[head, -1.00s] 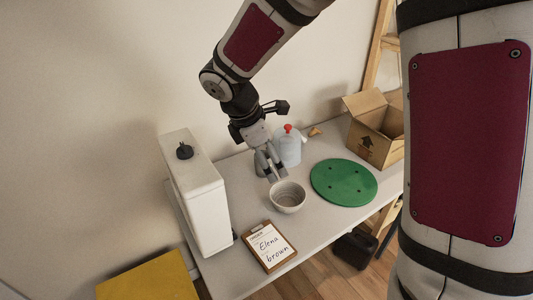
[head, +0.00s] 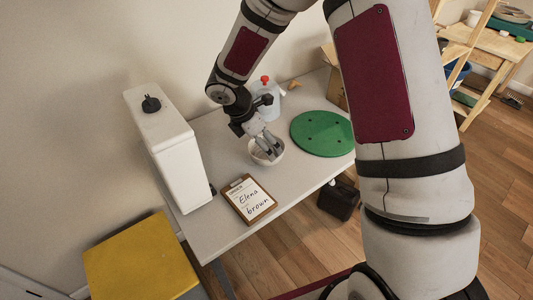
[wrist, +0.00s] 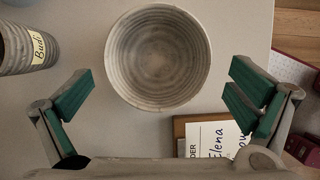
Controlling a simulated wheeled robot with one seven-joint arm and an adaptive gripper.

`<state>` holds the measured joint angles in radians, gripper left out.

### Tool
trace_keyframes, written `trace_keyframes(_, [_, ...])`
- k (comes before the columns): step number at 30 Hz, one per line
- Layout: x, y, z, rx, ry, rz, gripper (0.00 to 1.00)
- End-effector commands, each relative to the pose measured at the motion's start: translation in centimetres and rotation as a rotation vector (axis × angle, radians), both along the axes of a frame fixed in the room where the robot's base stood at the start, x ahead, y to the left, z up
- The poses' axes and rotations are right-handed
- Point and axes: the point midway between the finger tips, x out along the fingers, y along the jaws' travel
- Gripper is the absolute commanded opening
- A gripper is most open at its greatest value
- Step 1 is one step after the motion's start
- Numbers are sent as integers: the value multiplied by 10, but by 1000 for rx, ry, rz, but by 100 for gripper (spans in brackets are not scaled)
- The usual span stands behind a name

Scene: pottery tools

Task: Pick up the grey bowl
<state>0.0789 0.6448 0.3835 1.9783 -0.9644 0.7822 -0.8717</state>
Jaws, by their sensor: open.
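The grey bowl (head: 254,154) sits upright on the table, partly hidden behind my fingers in the head view. In the wrist view the bowl (wrist: 158,57) is ribbed, round and empty, at the upper middle. My gripper (head: 270,152) points down at the bowl, its fingers overlapping it in the head view. In the wrist view my gripper (wrist: 160,92) is open, with one green-padded finger to each side, spread wider than the bowl. Neither finger touches it there. I cannot tell the fingertips' exact height over the rim.
A clipboard (head: 248,200) lies in front of the bowl. A grey cup labelled "Budi" (wrist: 30,48) shows in the wrist view. A green disc (head: 322,133) lies right of the bowl. A red-capped bottle (head: 267,105) stands behind. A tall white box (head: 170,150) stands left.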

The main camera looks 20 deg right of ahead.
Motion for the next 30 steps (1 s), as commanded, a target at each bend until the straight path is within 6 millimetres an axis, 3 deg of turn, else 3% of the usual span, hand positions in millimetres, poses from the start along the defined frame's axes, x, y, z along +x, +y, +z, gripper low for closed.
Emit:
trace_keyframes(12, [7, -17, -45, -2, 3, 0, 100])
trace_keyframes(21, [8, -18, -49, -1, 1, 0, 100])
trace_keyframes(27, [8, -18, -49, -1, 1, 0, 57])
trace_keyframes(30, [8, -18, -48, -1, 0, 0, 51])
